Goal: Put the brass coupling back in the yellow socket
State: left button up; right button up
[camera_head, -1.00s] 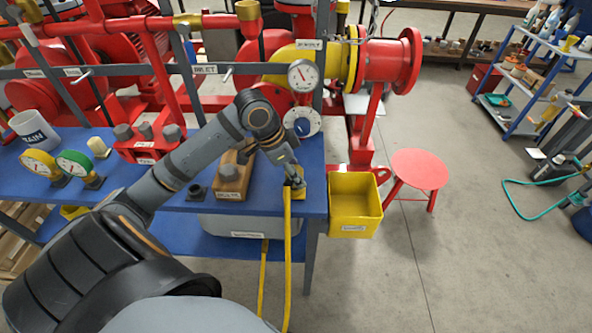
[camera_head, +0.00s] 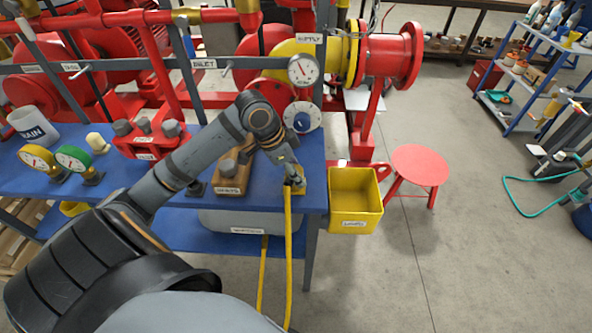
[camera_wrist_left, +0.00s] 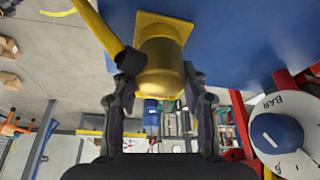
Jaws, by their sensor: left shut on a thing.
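The brass coupling (camera_wrist_left: 163,70) is a gold-coloured cylinder with a yellow hose (camera_wrist_left: 97,30) joined to it. My left gripper (camera_head: 293,182) is shut on the coupling at the right front edge of the blue bench; in the left wrist view its fingers (camera_wrist_left: 161,92) lie on both sides of the brass. The yellow socket (camera_wrist_left: 176,21) shows as a square plate on the bench right behind the coupling. In the head view its edge (camera_head: 302,187) shows beside the gripper. The coupling is lined up with the socket, but I cannot tell how deep it sits. My right gripper is not in view.
A wooden block (camera_head: 235,175) with a dark fitting stands left of the gripper. A white dial (camera_head: 302,117) stands behind it. A yellow bin (camera_head: 355,200) hangs off the bench's right end, near a red stool (camera_head: 419,166). The hose (camera_head: 288,255) hangs over the front edge.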

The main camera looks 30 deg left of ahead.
pick_arm(q)
jog(key=o, duration=1.4)
jog(key=shift+c, duration=0.2)
notch_tip(320, 180, up, 10)
jog(key=shift+r, duration=0.1)
